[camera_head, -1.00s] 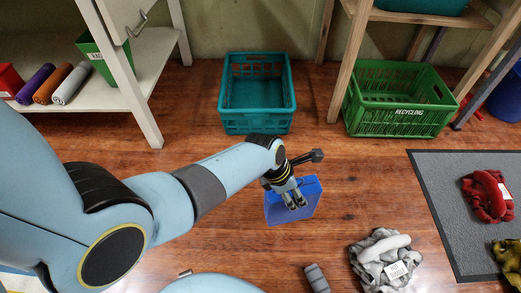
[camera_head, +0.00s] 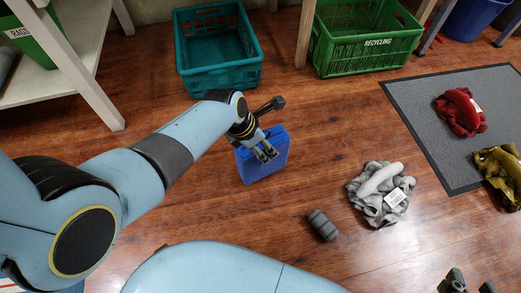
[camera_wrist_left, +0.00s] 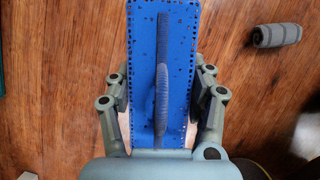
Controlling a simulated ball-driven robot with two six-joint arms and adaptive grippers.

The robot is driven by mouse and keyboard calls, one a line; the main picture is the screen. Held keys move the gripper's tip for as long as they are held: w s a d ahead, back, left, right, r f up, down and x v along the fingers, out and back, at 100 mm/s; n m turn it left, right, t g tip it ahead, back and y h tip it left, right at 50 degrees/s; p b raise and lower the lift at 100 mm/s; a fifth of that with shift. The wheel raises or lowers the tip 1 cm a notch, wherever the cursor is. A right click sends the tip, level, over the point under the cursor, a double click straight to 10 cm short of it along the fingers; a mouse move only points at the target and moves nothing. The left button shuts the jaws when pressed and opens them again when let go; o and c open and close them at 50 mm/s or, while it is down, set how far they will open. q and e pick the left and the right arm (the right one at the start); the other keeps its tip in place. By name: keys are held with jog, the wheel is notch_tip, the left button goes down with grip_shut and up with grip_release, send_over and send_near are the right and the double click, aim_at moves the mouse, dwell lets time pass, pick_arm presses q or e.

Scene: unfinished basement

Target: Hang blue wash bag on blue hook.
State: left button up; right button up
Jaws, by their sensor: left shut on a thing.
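The blue wash bag (camera_head: 264,163) is a boxy blue thing in the middle of the head view, over the wooden floor. My left gripper (camera_head: 264,153) is shut on it from above. In the left wrist view the bag (camera_wrist_left: 143,75) stands between my left fingers (camera_wrist_left: 160,110), with a dark blue handle strip along its top. Whether the bag touches the floor I cannot tell. My right gripper (camera_head: 468,283) shows only its fingertips at the bottom right edge, spread apart and empty. No blue hook shows in these frames.
A teal crate (camera_head: 218,80) and a green recycling crate (camera_head: 365,62) stand at the back. A grey mat (camera_head: 430,110) with red and olive cloths lies right. A grey cloth (camera_head: 382,195) and a dark grey roll (camera_head: 322,225) lie on the floor. A shelf leg (camera_head: 95,95) stands left.

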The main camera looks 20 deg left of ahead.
pick_arm(q)
jog(key=shift+f+b, duration=0.45)
jog(key=shift+f, duration=0.3)
pick_arm(e)
jog(key=w+a+r+t, duration=0.1)
jog(key=w+r+t, duration=0.3)
jog(key=w+r, duration=0.2)
notch_tip(320, 180, up, 2)
jog(key=shift+w+a+r+t+y, duration=0.1)
jog(key=shift+w+a+t+y, duration=0.1)
jog(key=shift+t+y, duration=0.1)
pick_arm(q)
jog(key=shift+f, duration=0.1)
jog(key=shift+f, duration=0.15)
pick_arm(e)
jog(key=shift+w+r+n, duration=0.2)
jog(key=shift+r+n, duration=0.1)
pick_arm(q)
jog(key=o, duration=1.4)
pick_arm(e)
jog(key=shift+w+r, duration=0.15)
jog(key=shift+r, duration=0.05)
